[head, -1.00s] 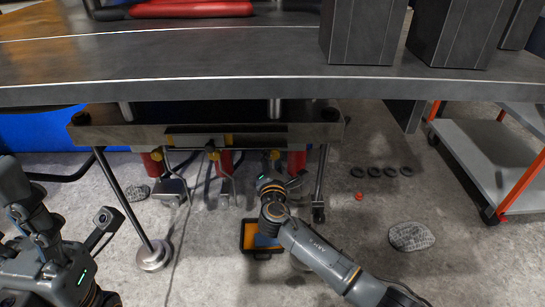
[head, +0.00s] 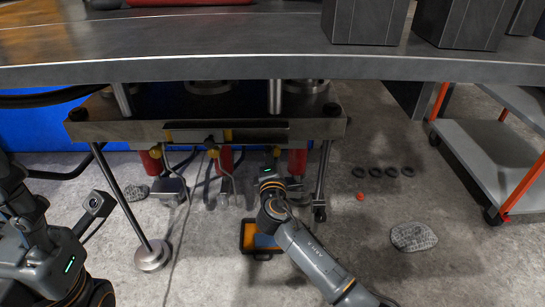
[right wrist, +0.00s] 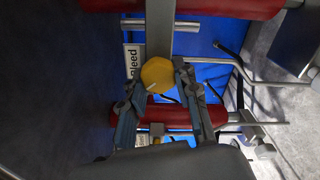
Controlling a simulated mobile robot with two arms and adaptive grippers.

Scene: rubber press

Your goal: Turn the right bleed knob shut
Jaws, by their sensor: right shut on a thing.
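In the right wrist view, a yellow faceted bleed knob (right wrist: 157,72) sits between the two grey fingers of my right gripper (right wrist: 160,85). The fingers are shut on its sides. A white label (right wrist: 132,62) reading "bleed" is beside it. In the head view, my right gripper (head: 271,172) reaches under the press at the rightmost red cylinder (head: 297,162) and largely hides the knob there. My left arm (head: 45,245) is at the lower left; its finger opening does not show clearly.
Two other yellow knobs, left (head: 155,153) and middle (head: 213,153), sit by red cylinders. The press plate (head: 90,130) overhangs. Black rings (head: 375,172) and a shelf cart (head: 480,150) are to the right.

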